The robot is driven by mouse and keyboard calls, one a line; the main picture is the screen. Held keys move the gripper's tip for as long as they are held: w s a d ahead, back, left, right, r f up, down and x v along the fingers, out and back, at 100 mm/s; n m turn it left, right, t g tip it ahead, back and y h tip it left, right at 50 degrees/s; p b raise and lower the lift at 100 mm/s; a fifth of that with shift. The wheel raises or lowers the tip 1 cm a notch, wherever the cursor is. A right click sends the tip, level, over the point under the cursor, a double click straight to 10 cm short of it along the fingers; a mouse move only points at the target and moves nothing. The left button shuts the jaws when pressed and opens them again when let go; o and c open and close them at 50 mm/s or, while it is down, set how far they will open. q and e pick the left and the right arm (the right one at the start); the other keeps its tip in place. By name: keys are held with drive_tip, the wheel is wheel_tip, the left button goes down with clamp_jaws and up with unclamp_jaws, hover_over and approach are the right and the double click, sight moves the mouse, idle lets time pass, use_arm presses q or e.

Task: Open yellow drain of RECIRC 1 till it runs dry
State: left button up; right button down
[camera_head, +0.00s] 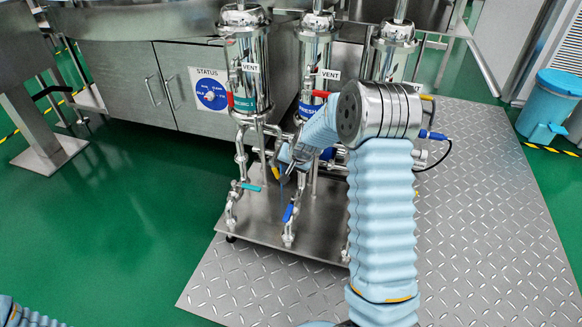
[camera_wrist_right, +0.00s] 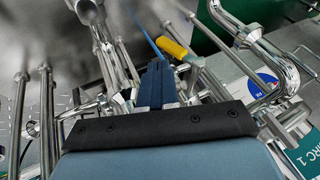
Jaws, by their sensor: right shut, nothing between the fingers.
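The RECIRC 1 housing (camera_head: 251,70) is the left steel cylinder in the head view. Part of its teal label (camera_wrist_right: 305,155) shows at the lower right of the wrist view. The yellow drain handle (camera_head: 276,173) is low under this housing, partly hidden by my gripper; it also shows in the wrist view (camera_wrist_right: 174,48), just beyond my fingertips. A thin blue streak, looking like running liquid, drops below it. My right gripper (camera_head: 288,160) is shut and empty, close beside the handle; whether they touch I cannot tell. Its dark blue fingers (camera_wrist_right: 155,85) are together. My left gripper is out of view.
Two more housings (camera_head: 313,55) (camera_head: 392,62) stand to the right. Pipes with a teal handle (camera_head: 248,186) and a blue handle (camera_head: 288,212) stand close below. A red handle (camera_head: 230,98) is on the left. The diamond-plate floor (camera_head: 480,220) at right is clear.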

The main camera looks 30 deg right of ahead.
sight(275, 171)
drive_tip(key=shift+x, duration=1.8)
drive_tip(key=shift+b, duration=0.3)
drive_tip(key=shift+w+a+f+b, duration=0.15)
drive_tip(key=shift+f+b, duration=0.05)
drive_tip(key=shift+f, duration=0.2)
drive_tip(key=shift+w+a+f+b, duration=0.1)
drive_tip(key=shift+w+f+b, duration=0.1)
drive_tip(key=shift+f, duration=0.15)
drive_tip(key=shift+s+r, duration=0.1)
